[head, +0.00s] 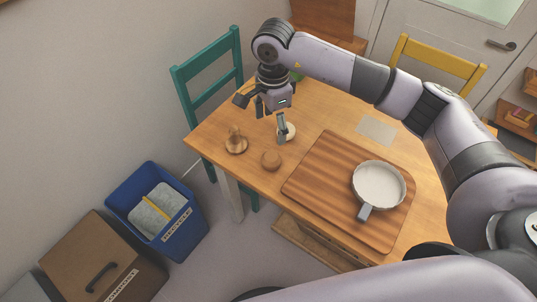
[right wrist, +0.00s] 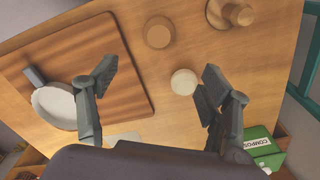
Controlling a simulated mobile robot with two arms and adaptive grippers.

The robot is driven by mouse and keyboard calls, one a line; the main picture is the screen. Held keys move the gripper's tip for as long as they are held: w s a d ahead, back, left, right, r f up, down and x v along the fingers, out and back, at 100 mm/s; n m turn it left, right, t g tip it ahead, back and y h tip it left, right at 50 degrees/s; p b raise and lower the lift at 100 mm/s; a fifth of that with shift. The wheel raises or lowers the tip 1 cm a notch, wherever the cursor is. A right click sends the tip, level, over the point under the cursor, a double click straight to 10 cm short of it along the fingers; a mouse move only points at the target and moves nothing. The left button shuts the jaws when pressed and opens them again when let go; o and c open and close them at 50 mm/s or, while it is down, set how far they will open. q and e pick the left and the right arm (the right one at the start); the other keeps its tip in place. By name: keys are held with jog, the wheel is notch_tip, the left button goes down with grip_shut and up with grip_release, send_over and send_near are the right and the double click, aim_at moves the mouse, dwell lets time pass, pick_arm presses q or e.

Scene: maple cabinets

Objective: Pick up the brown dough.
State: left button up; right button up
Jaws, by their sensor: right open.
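The brown dough (head: 271,159) is a small, round, flattish lump on the wooden table, left of the cutting board. It also shows in the right wrist view (right wrist: 158,32), at the top centre. My right gripper (head: 270,118) is open and empty above the table, behind the brown dough in the head view. In the right wrist view its fingers (right wrist: 157,88) are spread wide, and the brown dough lies beyond their tips. A pale round lump (head: 288,131) sits by one fingertip; in the right wrist view it (right wrist: 184,82) shows between the fingers. My left gripper is not in view.
A turned wooden piece (head: 236,146) stands left of the brown dough. A wooden cutting board (head: 320,165) carries a pale pan (head: 380,183). A grey sheet (head: 376,130) lies behind the board. A teal chair (head: 213,80) and blue bin (head: 185,240) stand beyond the table's left side.

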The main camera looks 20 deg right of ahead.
notch_tip(320, 180, down, 4)
jog(key=s+f+b, duration=0.1)
jog(key=b, duration=0.1)
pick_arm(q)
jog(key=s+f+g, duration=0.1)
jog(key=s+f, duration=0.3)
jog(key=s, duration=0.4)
pick_arm(e)
jog(key=b, duration=0.2)
send_over(271, 163)
notch_tip(271, 163, down, 4)
jog(key=shift+w+d+f, duration=0.1)
jog(key=shift+w+d, duration=0.05)
jog(key=shift+f, duration=0.45)
notch_tip(271, 163, down, 5)
jog(key=shift+r+b, duration=0.1)
jog(key=shift+b, duration=1.05)
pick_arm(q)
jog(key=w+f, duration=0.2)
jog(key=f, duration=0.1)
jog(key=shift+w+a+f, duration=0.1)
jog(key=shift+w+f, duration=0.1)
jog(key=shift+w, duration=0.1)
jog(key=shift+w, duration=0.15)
